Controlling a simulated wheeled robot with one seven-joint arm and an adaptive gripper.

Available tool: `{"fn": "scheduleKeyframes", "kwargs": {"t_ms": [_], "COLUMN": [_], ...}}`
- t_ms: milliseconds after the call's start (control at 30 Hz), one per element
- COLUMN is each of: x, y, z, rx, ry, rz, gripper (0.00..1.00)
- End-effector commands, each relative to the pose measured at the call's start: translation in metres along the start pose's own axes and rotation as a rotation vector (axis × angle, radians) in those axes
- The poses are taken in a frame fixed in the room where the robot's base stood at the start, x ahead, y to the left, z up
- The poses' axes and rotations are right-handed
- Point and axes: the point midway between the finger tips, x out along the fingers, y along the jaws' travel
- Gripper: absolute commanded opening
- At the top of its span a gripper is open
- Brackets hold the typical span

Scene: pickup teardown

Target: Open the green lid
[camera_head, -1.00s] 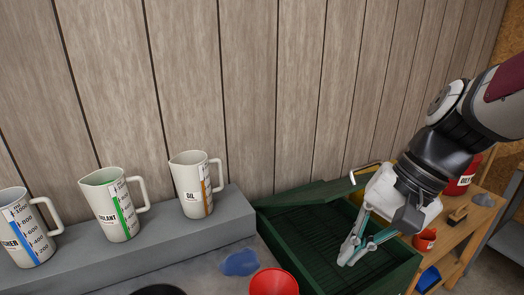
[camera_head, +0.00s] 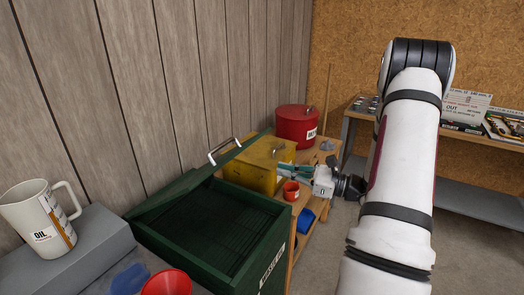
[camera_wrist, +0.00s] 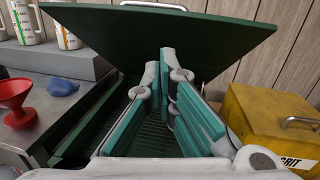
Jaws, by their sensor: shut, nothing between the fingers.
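The green lid (camera_head: 195,180) belongs to the dark green bin (camera_head: 262,238) and is raised at a tilt toward the wall, with the bin open below it. Its metal handle (camera_head: 224,151) is at its upper edge. My gripper (camera_head: 284,170) is to the right of the bin, near the yellow box, shut and empty, and clear of the handle. In the wrist view the lid (camera_wrist: 150,38) rises behind my gripper's teal fingers (camera_wrist: 172,62). The bin's ribbed inside shows below the fingers. I cannot tell whether they touch the lid.
A yellow box (camera_head: 250,172), a red can (camera_head: 297,124) and a small red cup (camera_head: 291,191) stand on the wooden shelf right of the bin. An oil jug (camera_head: 40,222) stands on the grey ledge at left. A red funnel (camera_head: 168,284) is in front.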

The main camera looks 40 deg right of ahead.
Motion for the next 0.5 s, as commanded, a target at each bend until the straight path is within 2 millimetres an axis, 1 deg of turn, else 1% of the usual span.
{"fn": "scheduleKeyframes", "kwargs": {"t_ms": [33, 100, 167, 233, 367, 500], "x": [-0.013, -0.026, -0.033, -0.037, -0.029, -0.008], "y": [-0.011, -0.022, -0.028, -0.032, -0.034, -0.037], "z": [-0.009, -0.017, -0.021, -0.023, -0.023, -0.021], "rx": [0.028, 0.050, 0.062, 0.069, 0.070, 0.070], "ry": [-0.021, -0.043, -0.056, -0.063, -0.066, -0.065], "rz": [-0.057, -0.115, -0.148, -0.167, -0.172, -0.167], "gripper": [0.00, 0.00, 0.00, 0.00, 0.00, 0.00]}}
